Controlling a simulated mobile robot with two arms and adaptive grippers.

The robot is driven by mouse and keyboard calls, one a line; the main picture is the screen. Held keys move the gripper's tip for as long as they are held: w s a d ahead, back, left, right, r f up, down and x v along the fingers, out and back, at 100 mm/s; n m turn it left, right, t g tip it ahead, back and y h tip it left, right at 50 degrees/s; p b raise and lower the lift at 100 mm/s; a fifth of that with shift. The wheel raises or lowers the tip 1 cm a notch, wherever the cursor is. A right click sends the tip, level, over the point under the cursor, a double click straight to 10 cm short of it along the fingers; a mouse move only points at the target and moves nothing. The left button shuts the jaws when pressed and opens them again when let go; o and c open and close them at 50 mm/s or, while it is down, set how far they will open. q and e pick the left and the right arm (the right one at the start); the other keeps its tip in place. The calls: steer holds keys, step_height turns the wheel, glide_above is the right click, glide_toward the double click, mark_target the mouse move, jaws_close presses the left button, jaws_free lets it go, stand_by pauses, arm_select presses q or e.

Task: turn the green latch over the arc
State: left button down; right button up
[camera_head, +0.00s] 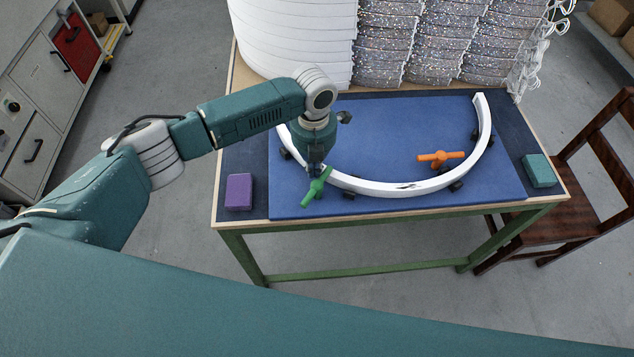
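The green latch (315,189) is at the front left of the white arc (400,188), slanting from the arc band towards the table's front edge. Its upper end is close to my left gripper, and I cannot tell how far it lies across the band. My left gripper (315,170) points down right at the latch's upper part. Its fingers are small, dark and partly hidden, so I cannot tell whether they are open, shut or touching the latch. An orange latch (440,158) lies near the arc's right side, its bar roughly level. My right gripper is not in view.
The arc rests on a blue mat (390,125) with several dark supports around it. A purple block (239,192) is at the left and a teal block (538,171) at the right. Stacked white and glittery arcs (385,50) fill the back. A wooden chair (560,210) stands right.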

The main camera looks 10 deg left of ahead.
arm_select(q)
steer(key=shift+w+r, duration=0.1)
steer(key=shift+w, duration=0.05)
steer(key=shift+w+a+r, duration=0.1)
steer(key=shift+a, duration=0.4)
step_height(320, 180, up, 8)
steer(key=p, duration=0.7)
steer(key=shift+f, duration=0.2)
